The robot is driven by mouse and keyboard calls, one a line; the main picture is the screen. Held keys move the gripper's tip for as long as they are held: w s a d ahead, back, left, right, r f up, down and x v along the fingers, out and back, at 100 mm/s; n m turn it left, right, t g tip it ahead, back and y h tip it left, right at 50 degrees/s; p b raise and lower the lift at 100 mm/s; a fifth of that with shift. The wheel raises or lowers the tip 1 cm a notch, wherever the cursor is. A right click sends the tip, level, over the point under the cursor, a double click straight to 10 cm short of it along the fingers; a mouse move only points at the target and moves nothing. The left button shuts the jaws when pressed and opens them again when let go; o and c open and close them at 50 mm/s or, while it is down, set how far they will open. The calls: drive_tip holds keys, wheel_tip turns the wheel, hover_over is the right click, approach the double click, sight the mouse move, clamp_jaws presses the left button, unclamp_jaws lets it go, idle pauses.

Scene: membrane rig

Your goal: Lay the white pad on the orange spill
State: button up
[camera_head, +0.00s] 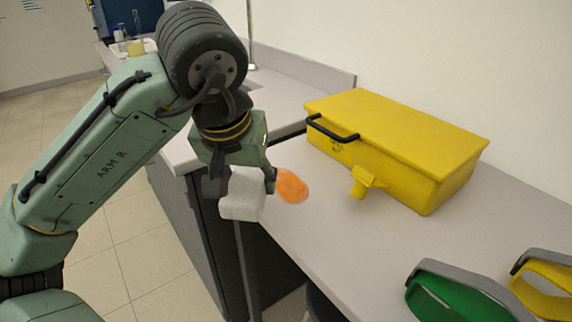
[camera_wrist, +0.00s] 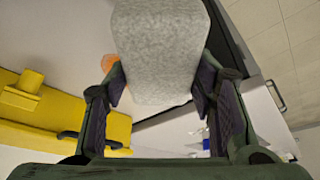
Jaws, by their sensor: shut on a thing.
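The white pad (camera_head: 243,196) is a thick pale block between the fingers of my gripper (camera_head: 240,184). In the wrist view the pad (camera_wrist: 162,50) fills the top middle, with a finger of my gripper (camera_wrist: 160,88) against each side. My gripper is shut on it. In the head view the pad hangs at the front edge of the bench, left of the orange spill (camera_head: 291,187). The spill is a flat orange patch on the grey bench top, partly hidden by a finger. In the wrist view a part of the spill (camera_wrist: 110,62) shows just left of the pad.
A yellow box (camera_head: 395,150) with a black handle stands on the bench behind and right of the spill. Green (camera_head: 450,300) and yellow (camera_head: 545,285) framed objects lie at the lower right. The bench top (camera_head: 340,235) between them is clear. Small bottles (camera_head: 122,40) stand at the far left.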

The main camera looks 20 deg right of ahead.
drive_tip(key=w+d, duration=0.2)
drive_tip(key=d, duration=0.1)
drive_tip(key=w+d+p, duration=0.1)
drive_tip(key=w+d, duration=0.2)
drive_tip(key=w+d+f+p, duration=0.1)
drive_tip(key=w+d, duration=0.2)
drive_tip(key=shift+w, duration=0.1)
drive_tip(key=shift+f+p, duration=0.55)
drive_tip(key=shift+f, duration=1.3)
drive_tip(key=shift+f, duration=0.2)
drive_tip(key=o, duration=0.8)
drive_tip(key=shift+r, duration=0.15)
